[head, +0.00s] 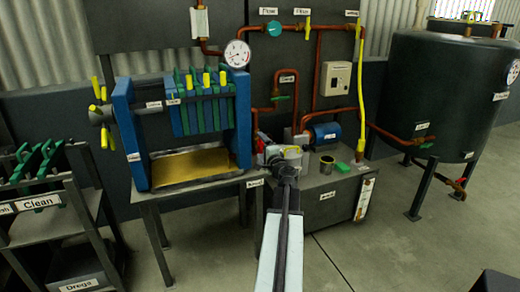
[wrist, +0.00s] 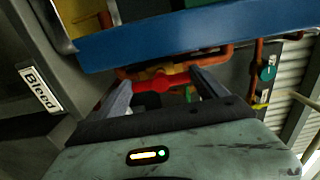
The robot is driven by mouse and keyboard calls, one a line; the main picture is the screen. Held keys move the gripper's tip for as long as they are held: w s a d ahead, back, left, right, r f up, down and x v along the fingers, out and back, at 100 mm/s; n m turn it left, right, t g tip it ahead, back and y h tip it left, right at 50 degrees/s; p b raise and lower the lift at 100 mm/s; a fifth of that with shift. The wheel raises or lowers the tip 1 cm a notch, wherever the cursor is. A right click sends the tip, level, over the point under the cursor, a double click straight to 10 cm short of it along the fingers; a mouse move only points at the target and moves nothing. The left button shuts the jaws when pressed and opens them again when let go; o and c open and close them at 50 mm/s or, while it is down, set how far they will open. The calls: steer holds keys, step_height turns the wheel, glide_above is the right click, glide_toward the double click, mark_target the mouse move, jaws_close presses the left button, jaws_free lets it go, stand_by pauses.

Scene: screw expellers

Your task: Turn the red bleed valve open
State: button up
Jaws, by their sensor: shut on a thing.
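In the wrist view, the red bleed valve (wrist: 158,86) shows as a red handle lying across between my two fingers. My gripper (wrist: 160,79) is shut on this handle, one grey finger at each end of it.
The blue filter press (head: 132,140) stands left of my gripper. A blue motor (head: 326,133), a yellow-rimmed cup (head: 327,164) and a green block (head: 342,168) are close on the right. A copper pipe (head: 318,80) rises behind. A dark tank (head: 440,95) stands at far right.

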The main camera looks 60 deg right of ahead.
steer(key=o, duration=1.3)
steer(key=v, duration=0.7)
steer(key=shift+s+a, duration=0.25)
steer(key=shift+a, duration=0.05)
